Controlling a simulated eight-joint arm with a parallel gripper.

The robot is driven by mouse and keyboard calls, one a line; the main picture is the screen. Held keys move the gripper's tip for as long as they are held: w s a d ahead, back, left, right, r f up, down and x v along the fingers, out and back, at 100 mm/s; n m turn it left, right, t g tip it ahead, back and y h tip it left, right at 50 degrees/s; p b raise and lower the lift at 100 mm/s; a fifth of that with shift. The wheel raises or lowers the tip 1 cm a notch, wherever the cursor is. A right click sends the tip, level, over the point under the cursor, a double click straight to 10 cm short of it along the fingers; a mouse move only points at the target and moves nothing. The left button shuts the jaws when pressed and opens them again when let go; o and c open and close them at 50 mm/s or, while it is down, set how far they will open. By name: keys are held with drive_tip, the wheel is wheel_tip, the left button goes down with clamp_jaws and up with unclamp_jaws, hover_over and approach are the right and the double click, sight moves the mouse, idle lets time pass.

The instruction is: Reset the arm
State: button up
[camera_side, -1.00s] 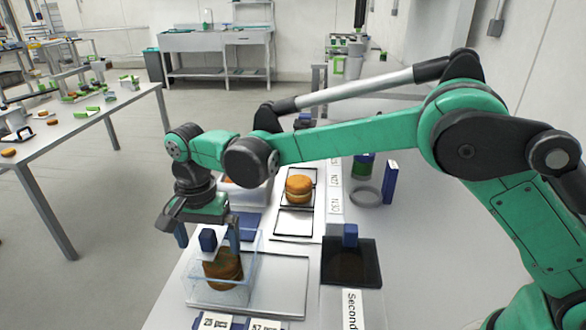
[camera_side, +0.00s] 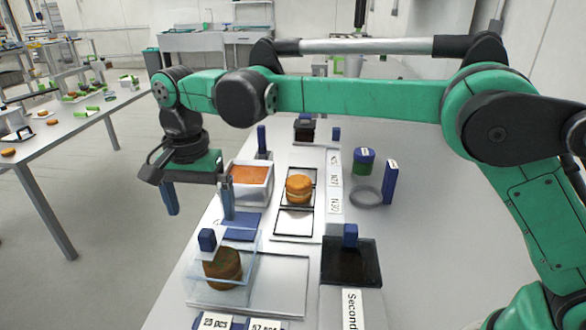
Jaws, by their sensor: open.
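My gripper (camera_side: 199,205) is open and empty, its two blue fingers spread and pointing down. It hangs above and behind the clear box (camera_side: 250,285), at the left edge of the table. A brown round piece (camera_side: 222,268) stands in the clear box, apart from my fingers. My green arm stretches across the picture from the right.
Behind the gripper is a white container (camera_side: 264,187) with orange filling. A filled round (camera_side: 299,188) sits on a black-framed tray (camera_side: 293,222). A dark plate (camera_side: 351,264), a grey ring (camera_side: 366,196) and a blue-green jar (camera_side: 363,161) stand to the right.

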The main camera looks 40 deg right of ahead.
drive_tip(key=shift+d, duration=0.1)
drive_tip(key=s+d+r+n+t, duration=0.2)
drive_tip(key=d+r, duration=0.2)
drive_tip(key=d, duration=0.3)
drive_tip(key=s+d+f+n+t, duration=0.1)
drive_tip(key=s+d+n, duration=0.1)
drive_tip(key=s+d, duration=0.2)
drive_tip(key=s+d+f+n+t, duration=0.1)
drive_tip(key=s+d+n+t, duration=0.1)
drive_tip(key=s+d, duration=0.1)
drive_tip(key=s+d+f+n+t, duration=0.2)
drive_tip(key=s+d+n, duration=0.1)
drive_tip(key=s+d, duration=0.1)
drive_tip(key=shift+s+d, duration=0.3)
drive_tip(key=shift+d, duration=0.45)
drive_tip(key=shift+r, duration=0.1)
